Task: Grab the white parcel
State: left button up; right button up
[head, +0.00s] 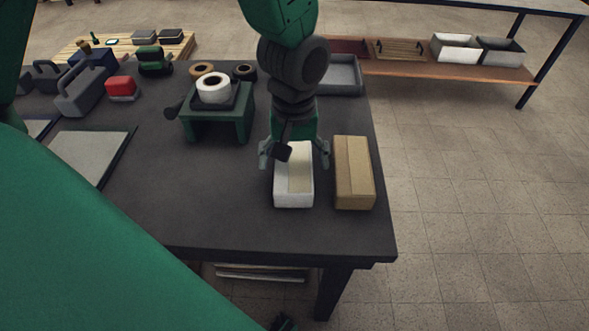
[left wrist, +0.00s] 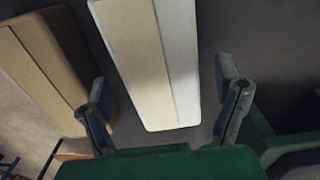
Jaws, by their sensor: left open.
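The white parcel (head: 294,190) is a long white box with a beige strip along its top. It lies on the dark table (head: 200,215) near the right edge. My left gripper (head: 294,155) is open over the far part of the parcel, with one finger to each side. In the left wrist view, the white parcel (left wrist: 155,65) lies between and beyond the two open fingers (left wrist: 164,98), with gaps at both sides. The gripper's palm and wrist hide part of the parcel's far end in the head view. My right gripper is not in view.
A brown box (head: 354,175) stands close to the right of the parcel. A green stand (head: 215,125) with a white roll (head: 213,88) is at the left, and a grey tray (head: 342,75) behind. The table in front and left of the parcel is clear.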

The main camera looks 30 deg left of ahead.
pick_arm(q)
jog(key=shift+f, duration=0.75)
jog(key=shift+c, duration=0.8)
jog(key=shift+r, duration=0.1)
jog(key=c, duration=1.4)
jog(key=shift+o, duration=0.2)
